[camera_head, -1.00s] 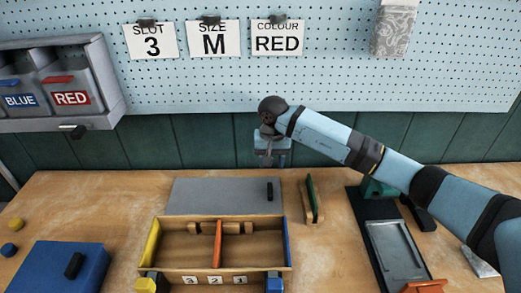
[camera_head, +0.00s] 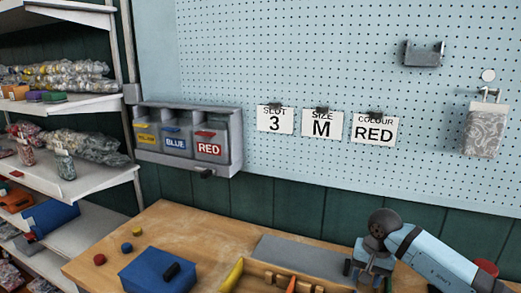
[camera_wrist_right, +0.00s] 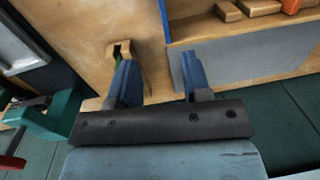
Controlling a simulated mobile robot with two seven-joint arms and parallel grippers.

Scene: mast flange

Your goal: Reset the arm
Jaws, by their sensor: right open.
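My right arm (camera_head: 437,258) comes in from the right in the head view. Its gripper (camera_head: 373,279) hangs over the bench near the grey plate, at the lower right. In the right wrist view the gripper (camera_wrist_right: 158,75) has its two blue fingers apart with nothing between them. A wooden holder with a green piece (camera_wrist_right: 121,52) lies below, close to one finger. My left gripper is not in view.
The wooden tray (camera_head: 262,268) and blue box (camera_head: 157,270) are on the bench (camera_head: 190,225). Yellow, blue and red bins (camera_head: 188,140) hang on the wall beside cards (camera_head: 323,123) reading slot 3, M, RED. A stocked shelf (camera_head: 95,105) stands left.

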